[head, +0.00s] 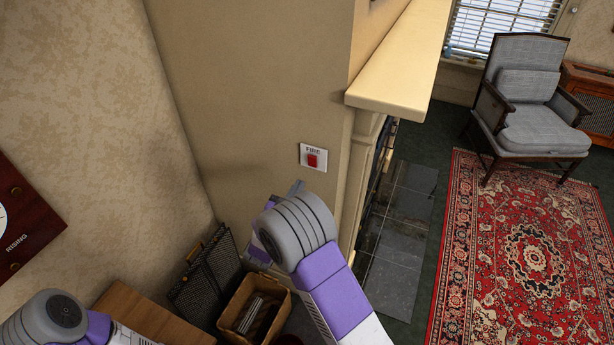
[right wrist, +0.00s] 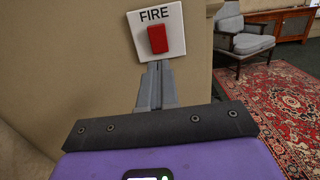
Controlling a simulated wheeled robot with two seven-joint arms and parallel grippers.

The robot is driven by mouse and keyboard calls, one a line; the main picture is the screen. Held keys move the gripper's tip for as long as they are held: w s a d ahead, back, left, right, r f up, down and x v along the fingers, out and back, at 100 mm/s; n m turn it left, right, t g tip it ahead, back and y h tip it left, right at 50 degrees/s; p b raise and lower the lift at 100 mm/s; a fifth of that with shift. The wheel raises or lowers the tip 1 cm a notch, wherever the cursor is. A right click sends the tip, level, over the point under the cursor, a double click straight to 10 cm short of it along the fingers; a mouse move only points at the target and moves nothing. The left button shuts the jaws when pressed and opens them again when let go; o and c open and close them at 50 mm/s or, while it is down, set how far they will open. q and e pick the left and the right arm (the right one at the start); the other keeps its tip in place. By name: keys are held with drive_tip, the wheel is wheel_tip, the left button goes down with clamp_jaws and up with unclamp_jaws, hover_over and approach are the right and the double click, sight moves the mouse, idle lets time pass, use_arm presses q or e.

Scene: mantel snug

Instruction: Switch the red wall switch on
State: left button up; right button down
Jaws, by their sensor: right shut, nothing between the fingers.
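The red wall switch (head: 312,160) sits on a white plate on the side wall of the chimney breast, left of the mantel. In the right wrist view the red switch (right wrist: 158,39) shows under the word FIRE on its white plate (right wrist: 176,19). My right gripper (head: 298,186) is just below the plate in the head view. In the right wrist view its shut, empty fingers (right wrist: 155,70) point at the switch's lower edge; I cannot tell if they touch it. My left arm shows at the lower left, but its gripper is not in view.
The cream mantel shelf (head: 400,65) juts out right of the switch. Below are a basket (head: 226,317), a dark mesh screen (head: 208,275) and a wooden surface (head: 140,310). A grey armchair (head: 530,128) and red rug (head: 480,250) are at the right.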

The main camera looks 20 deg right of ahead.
drive_tip(key=v, duration=0.6)
drive_tip(key=shift+a+f, duration=0.15)
drive_tip(key=shift+a, duration=0.15)
drive_tip(key=shift+s, duration=0.1)
